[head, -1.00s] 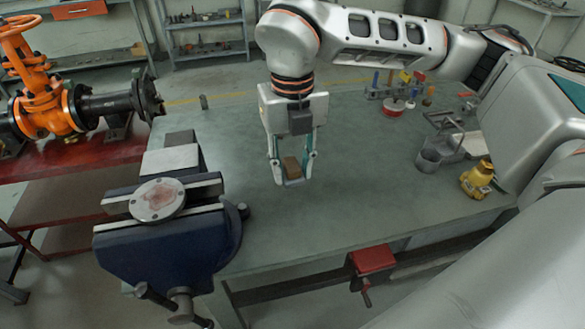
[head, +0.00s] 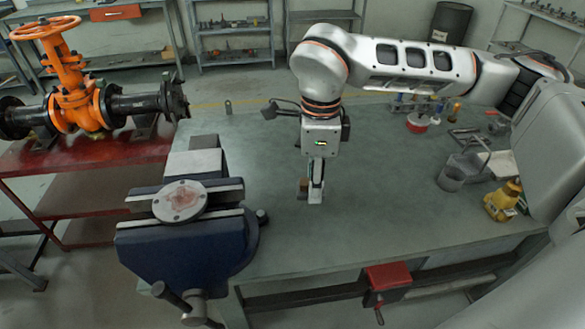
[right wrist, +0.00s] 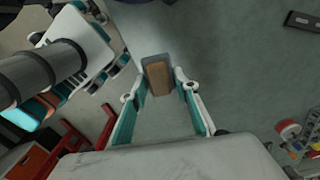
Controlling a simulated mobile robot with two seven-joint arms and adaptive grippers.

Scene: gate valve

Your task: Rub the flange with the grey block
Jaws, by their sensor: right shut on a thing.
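The flange (head: 180,202) is a round pale metal disc with bolt holes and a reddish patch on its top face. It lies flat at the jaws of the blue vise (head: 185,245). My right gripper (head: 313,194) is to the right of the vise, pointing down over the bench and apart from the flange. It is shut on the grey block (right wrist: 158,77), which shows a brown face between the fingertips in the right wrist view. My left gripper is not in view.
The green bench top (head: 390,200) is clear around my right gripper. A grey cup (head: 452,175) and a yellow bottle jack (head: 503,201) stand at its right. An orange gate valve (head: 75,95) stands on a red table at the left. A red vise (head: 387,275) is at the front edge.

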